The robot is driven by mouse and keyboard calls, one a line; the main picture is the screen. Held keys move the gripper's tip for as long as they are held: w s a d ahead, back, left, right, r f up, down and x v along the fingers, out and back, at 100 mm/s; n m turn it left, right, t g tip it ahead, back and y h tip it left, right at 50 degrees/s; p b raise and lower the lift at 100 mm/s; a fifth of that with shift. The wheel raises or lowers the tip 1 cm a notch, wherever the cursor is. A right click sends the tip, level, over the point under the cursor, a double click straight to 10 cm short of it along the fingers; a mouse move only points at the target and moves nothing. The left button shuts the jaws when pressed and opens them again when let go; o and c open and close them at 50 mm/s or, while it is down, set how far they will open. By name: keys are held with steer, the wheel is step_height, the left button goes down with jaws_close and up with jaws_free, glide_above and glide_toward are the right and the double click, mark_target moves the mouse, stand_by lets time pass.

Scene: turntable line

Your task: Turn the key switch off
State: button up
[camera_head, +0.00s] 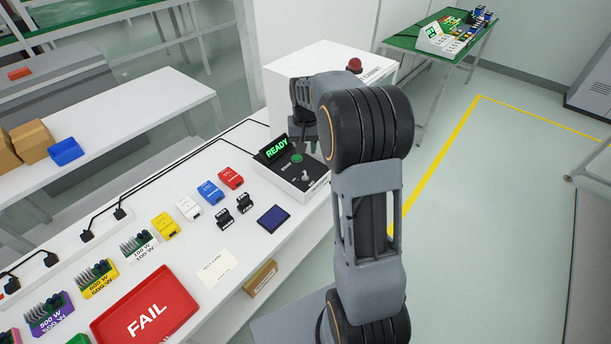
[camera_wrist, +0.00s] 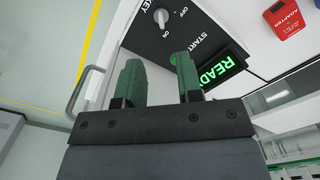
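The key switch (camera_wrist: 161,18) is a small pale knob on the dark top of the control box, between printed OFF and ON labels; its tab appears to point toward ON. The control box (camera_head: 308,186) stands at the far end of the white bench with a lit green READY display (camera_head: 277,147) and a green start button (camera_head: 296,158). My gripper (camera_wrist: 158,78) is open and empty, its two green fingers apart above the box. The knob lies beyond the fingertips, not between them. In the head view my gripper (camera_head: 309,146) is partly hidden by my arm.
Red (camera_head: 231,178), blue (camera_head: 210,192), white and yellow adapters line the bench beside the box. A dark blue pad (camera_head: 273,215) lies nearer, and a red FAIL tray (camera_head: 147,307) is at the front. A white cabinet with a red button (camera_head: 355,65) stands behind.

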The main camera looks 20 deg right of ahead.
step_height(320, 180, down, 12)
steer(key=shift+f+p, duration=0.2)
steer(key=shift+p, duration=0.45)
jaws_close()
